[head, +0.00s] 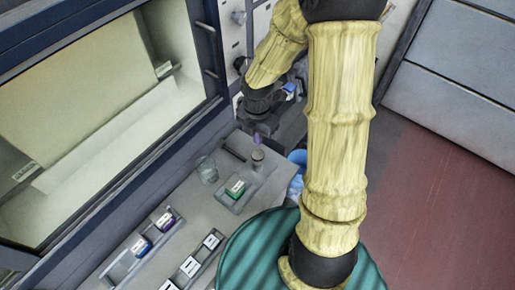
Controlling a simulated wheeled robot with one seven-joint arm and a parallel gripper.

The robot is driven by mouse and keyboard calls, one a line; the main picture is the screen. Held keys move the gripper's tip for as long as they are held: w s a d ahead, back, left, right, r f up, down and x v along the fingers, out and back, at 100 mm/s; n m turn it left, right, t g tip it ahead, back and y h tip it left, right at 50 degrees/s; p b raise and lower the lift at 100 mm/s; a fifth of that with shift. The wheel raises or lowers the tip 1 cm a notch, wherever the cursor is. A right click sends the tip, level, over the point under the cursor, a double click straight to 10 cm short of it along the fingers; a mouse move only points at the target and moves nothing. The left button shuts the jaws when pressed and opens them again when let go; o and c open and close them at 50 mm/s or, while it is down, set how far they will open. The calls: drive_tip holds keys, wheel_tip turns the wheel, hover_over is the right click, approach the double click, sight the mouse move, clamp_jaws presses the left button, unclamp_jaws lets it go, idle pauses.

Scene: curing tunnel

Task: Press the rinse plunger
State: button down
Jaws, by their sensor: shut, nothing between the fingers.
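My gripper (257,126) is at the end of my bent arm, over the back of the grey bench and close to the wall panel. It is small and dark here; its fingers are shut and hold nothing. On the light wall panel (229,35) are a round knob (239,17) and a dark knob (240,64), left of my wrist. I cannot tell which of these, if either, is the rinse plunger. A small grey cylinder (258,158) stands on the bench just below my gripper in the picture, with something purple above it. My forearm and wrist hide part of the panel.
Trays with blue and purple items (141,246) and white-labelled items (190,266) lie nearer. A glazed cabinet (90,110) borders the left. A blue bucket (297,160) is partly hidden.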

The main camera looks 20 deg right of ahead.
sight(258, 155)
wheel_tip(258, 155, down, 7)
drive_tip(key=shift+r, duration=0.1)
idle(0.4)
wheel_tip(258, 155, down, 3)
drive_tip(key=shift+r+b, duration=0.1)
drive_tip(key=shift+b, duration=0.75)
drive_tip(key=shift+s, duration=0.15)
drive_tip(key=shift+r+p, duration=0.7)
drive_tip(key=shift+p, duration=0.1)
wheel_tip(258, 155, up, 13)
drive_tip(key=p, duration=0.2)
drive_tip(key=shift+p, duration=0.4)
